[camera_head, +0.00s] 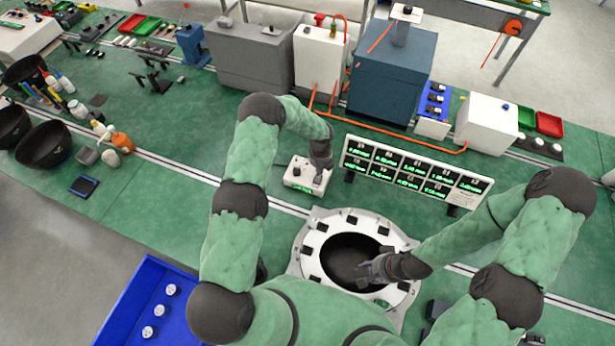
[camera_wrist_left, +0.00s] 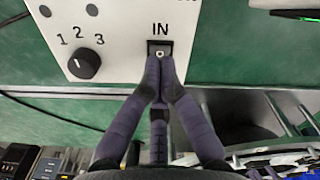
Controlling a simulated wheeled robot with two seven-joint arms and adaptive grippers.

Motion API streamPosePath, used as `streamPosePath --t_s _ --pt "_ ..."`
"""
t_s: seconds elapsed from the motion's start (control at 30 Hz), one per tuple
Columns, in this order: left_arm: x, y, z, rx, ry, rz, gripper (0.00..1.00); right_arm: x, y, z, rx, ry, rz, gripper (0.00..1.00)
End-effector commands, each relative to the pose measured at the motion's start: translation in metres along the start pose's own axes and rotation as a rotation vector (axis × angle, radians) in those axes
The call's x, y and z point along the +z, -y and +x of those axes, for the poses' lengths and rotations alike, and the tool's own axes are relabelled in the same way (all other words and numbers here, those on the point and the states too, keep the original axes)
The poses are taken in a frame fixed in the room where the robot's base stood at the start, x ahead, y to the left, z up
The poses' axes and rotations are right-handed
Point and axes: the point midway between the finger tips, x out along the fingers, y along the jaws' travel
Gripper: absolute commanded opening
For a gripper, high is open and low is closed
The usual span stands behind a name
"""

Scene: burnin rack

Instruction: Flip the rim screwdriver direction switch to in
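The white control box (camera_head: 298,174) stands on the green bench in the head view, with a small green display on its front. The left wrist view shows its white face (camera_wrist_left: 122,50) from close up. A black direction switch (camera_wrist_left: 160,47) with a small metal tip sits just below the label "IN". My left gripper (camera_wrist_left: 159,62) has its fingertips together at the lower edge of the switch; I cannot tell whether they touch it. The switch's lever position is unclear. My right gripper (camera_head: 376,270) is over the dark opening of the white ring fixture; its finger opening is unclear.
A black knob (camera_wrist_left: 84,65) marked 1, 2, 3 is left of the switch. A display panel (camera_head: 414,172) stands right of the box. The white ring fixture (camera_head: 310,262) is in front of it. A blue bin (camera_head: 140,290) is at lower left.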

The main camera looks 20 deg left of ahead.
Motion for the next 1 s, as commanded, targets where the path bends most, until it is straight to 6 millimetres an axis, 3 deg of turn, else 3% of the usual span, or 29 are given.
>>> streamPosePath --t_s 1.0 --pt "0.000 0.000 0.014 0.000 0.000 0.000 0.00 -0.001 -0.004 0.012 0.000 0.000 0.000 0.40"
